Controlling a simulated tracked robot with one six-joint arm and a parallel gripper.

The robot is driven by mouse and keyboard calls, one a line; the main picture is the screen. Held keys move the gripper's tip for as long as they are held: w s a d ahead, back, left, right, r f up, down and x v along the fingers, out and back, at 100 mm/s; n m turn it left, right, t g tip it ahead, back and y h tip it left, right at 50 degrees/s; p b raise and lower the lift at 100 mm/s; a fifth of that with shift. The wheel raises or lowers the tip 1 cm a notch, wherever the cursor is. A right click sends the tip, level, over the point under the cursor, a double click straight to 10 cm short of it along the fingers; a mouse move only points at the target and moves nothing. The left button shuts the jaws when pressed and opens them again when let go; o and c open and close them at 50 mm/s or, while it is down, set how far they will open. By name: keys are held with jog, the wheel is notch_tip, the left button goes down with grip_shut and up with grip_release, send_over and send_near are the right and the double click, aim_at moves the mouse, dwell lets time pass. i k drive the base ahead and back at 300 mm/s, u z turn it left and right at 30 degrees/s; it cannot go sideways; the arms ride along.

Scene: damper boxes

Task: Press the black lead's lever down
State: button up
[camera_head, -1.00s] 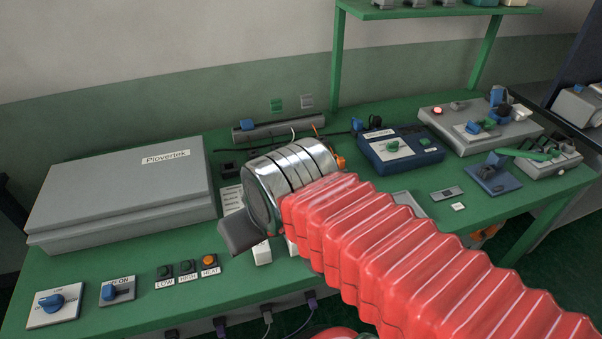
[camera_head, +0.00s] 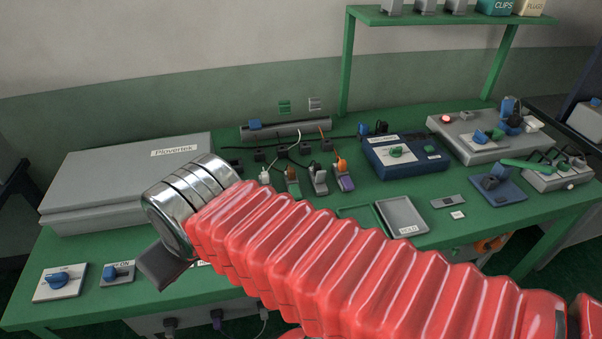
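A row of small clips or plugs stands mid-bench: a white one (camera_head: 265,176), a green and orange one (camera_head: 292,181), a grey one with a dark top (camera_head: 318,180) and a purple and orange one (camera_head: 343,176). Small black blocks (camera_head: 282,152) sit behind them, with thin white and orange leads rising there. I cannot tell which part is the black lead's lever. My gripper (camera_head: 163,266) is left of and nearer than this row, over the front left of the bench, below a silver wrist. Only a dark finger part shows, so its opening is hidden.
A large grey Plovertek case (camera_head: 125,180) stands at the back left. A blue knob panel (camera_head: 60,282) and a blue switch (camera_head: 117,273) lie front left. A grey tray (camera_head: 402,215), a navy box (camera_head: 405,153) and a grey console (camera_head: 484,134) lie to the right. My red arm covers the front middle.

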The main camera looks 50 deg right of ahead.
aim_at(321, 174)
jog(key=u, duration=0.65)
jog(key=k, duration=1.3)
jog(key=z, duration=0.8)
jog(key=i, duration=1)
jog(key=z, duration=0.05)
